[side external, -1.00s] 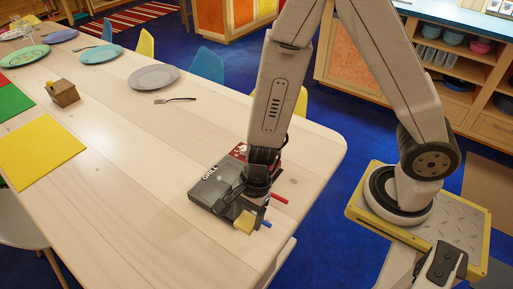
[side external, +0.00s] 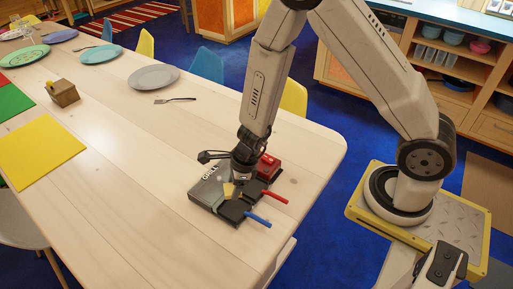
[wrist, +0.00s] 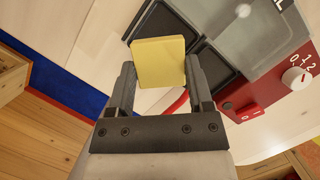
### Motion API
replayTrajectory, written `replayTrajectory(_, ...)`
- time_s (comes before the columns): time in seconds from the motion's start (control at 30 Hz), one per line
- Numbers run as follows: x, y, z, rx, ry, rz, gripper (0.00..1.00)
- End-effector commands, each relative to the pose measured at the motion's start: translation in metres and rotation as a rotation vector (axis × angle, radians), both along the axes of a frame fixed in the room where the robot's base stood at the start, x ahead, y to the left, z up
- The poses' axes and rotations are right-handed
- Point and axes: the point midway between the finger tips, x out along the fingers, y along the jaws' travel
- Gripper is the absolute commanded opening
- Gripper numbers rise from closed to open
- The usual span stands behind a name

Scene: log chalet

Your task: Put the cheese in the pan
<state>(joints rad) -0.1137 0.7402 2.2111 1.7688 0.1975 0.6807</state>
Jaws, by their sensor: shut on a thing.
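A pale yellow slice of cheese (wrist: 158,62) is held between the two fingers of my gripper (wrist: 159,78) in the wrist view. In the side external view my gripper (side external: 237,179) is over the grill, with the cheese (side external: 229,190) below it. Two small black pans are at the grill's front edge. One pan (side external: 232,211) has a blue handle (side external: 257,220), the other (side external: 251,190) a red handle (side external: 275,198). In the wrist view the cheese overlaps one black pan (wrist: 168,27); another (wrist: 212,66) is to its right. I cannot tell whether the cheese touches anything.
The grill (side external: 208,187) has a grey top and a red control box (side external: 268,167) with a dial (wrist: 297,77). Plates, a fork (side external: 175,100), a small wooden holder (side external: 63,93) and coloured mats lie farther left. The table's middle is clear.

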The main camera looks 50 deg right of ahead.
Motion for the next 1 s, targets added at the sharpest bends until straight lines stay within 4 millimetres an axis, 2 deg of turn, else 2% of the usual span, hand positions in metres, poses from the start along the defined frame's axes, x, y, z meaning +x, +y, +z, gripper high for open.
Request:
replayTrajectory(0.37, 0.001, -0.001, -0.007, 0.001, 0.003, -0.009, 0.1)
replayTrajectory(0.8, 0.0, -0.001, -0.038, 0.001, 0.004, -0.006, 0.1)
replayTrajectory(1.0, 0.001, 0.0, -0.045, 0.001, 0.001, -0.006, 0.1)
